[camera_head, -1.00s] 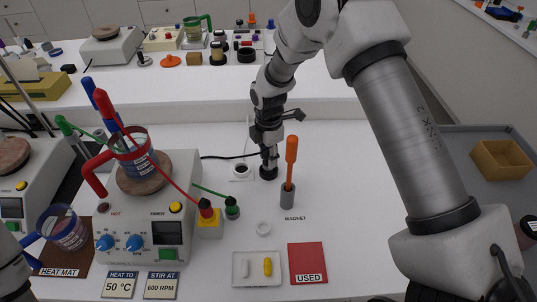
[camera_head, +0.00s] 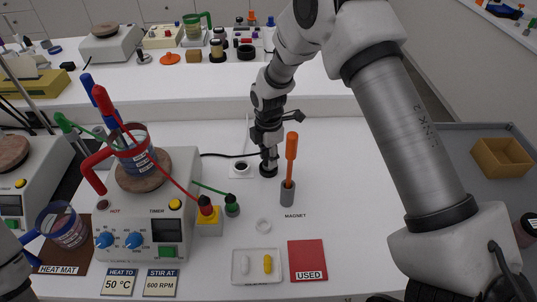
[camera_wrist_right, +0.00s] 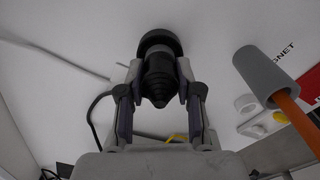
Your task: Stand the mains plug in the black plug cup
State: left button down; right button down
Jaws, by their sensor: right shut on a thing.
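My right gripper (camera_head: 267,150) points down at the middle of the white bench and is shut on the mains plug (camera_wrist_right: 158,76), a dark body with a ribbed, tapering end. The plug is between both fingers in the right wrist view. The black plug cup (camera_head: 268,172) is a small round black piece on the bench directly below the gripper. Its round rim (camera_wrist_right: 160,38) shows just beyond the plug in the wrist view. The plug lines up with the cup, but I cannot tell whether it is fully seated. My left gripper is not in view.
A white socket plate (camera_head: 241,170) lies just left of the cup. An orange stick (camera_head: 291,147) stands in a grey holder (camera_head: 287,193) close to its right. The hotplate (camera_head: 145,225) with a beaker fills the left. The bench at right is clear.

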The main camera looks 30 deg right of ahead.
jog(key=shift+f+b, duration=0.35)
jog(key=shift+f, duration=0.35)
jog(key=c, duration=0.7)
grip_release()
jog(key=shift+r, duration=0.1)
notch_tip(320, 180, up, 12)
jog(key=shift+f, duration=0.1)
